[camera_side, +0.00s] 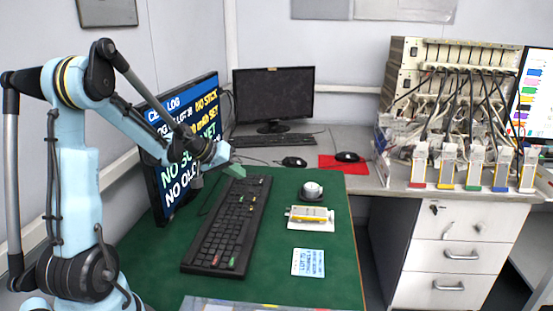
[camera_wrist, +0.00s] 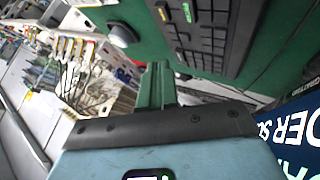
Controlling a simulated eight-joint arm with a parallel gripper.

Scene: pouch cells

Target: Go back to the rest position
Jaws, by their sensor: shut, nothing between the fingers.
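My gripper (camera_side: 256,171) is above the far end of the black keyboard on the green mat, in front of the lit monitor. In the wrist view its green fingers (camera_wrist: 157,84) are together, with nothing seen between them. The arm is bent, with its forearm sloping down to the right from a high elbow. A pouch cell (camera_side: 309,213) in a white holder lies on the mat, well to the right of and nearer than my gripper.
The black keyboard (camera_side: 228,225) lies under and in front of my gripper. The lit monitor (camera_side: 183,140) stands close behind the forearm. A cell rack (camera_side: 447,100) stands at the right.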

